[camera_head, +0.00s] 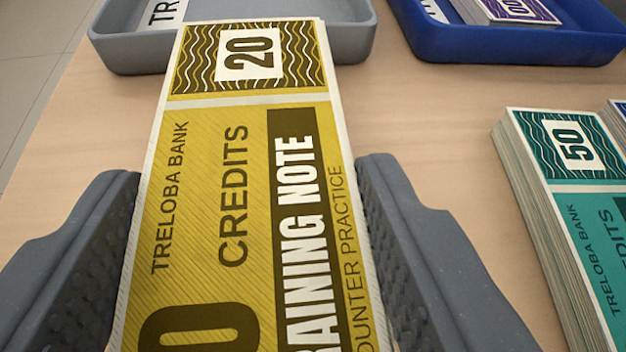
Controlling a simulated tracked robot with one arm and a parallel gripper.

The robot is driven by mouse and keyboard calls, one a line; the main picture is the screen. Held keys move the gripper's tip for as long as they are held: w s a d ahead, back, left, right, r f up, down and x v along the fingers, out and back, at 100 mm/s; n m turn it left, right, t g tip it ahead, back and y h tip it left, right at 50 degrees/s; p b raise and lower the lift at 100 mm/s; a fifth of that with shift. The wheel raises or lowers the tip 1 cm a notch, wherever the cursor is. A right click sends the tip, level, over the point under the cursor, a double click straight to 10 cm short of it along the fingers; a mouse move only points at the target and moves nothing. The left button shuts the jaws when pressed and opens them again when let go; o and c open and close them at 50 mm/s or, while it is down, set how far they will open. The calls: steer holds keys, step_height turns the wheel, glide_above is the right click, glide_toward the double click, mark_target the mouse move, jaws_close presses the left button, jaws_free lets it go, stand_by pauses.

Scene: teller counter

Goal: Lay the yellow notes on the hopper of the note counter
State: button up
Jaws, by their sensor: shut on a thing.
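The yellow notes (205,215) are a stack with a large "20" at the far end and "TRAINING NOTE" in a dark band. They run from the bottom of the picture up to the grey tray, whose near rim the far end overlaps in view. My gripper (250,190) has one finger on each side of the stack and is shut on it. The near end of the stack is cut off by the picture's bottom edge. I cannot tell how far the stack is above the counter. The note counter and its hopper are not in view.
A grey tray (125,53) stands at the top left and a blue tray (505,45) with purple notes (515,10) at the top right. A thick stack of teal 50 notes (590,230) lies at the right. Bare wooden counter (430,120) shows between them.

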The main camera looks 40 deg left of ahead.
mark_target(269, 288)
steer(key=shift+w+a, duration=0.1)
steer(key=shift+w, duration=0.15)
step_height(269, 288, down, 4)
steer(key=b, duration=0.3)
steer(key=shift+r+b, duration=0.25)
steer(key=shift+b, duration=0.1)
steer(key=shift+f, duration=0.1)
steer(key=o, duration=1)
steer(key=shift+s+r, duration=0.15)
steer(key=shift+r, duration=0.1)
steer(key=p+v, duration=0.2)
steer(key=v, duration=0.9)
steer(key=shift+s+d+p, duration=0.2)
steer(key=shift+d+p, duration=0.1)
steer(key=shift+d, duration=0.1)
steer(key=shift+r, duration=0.15)
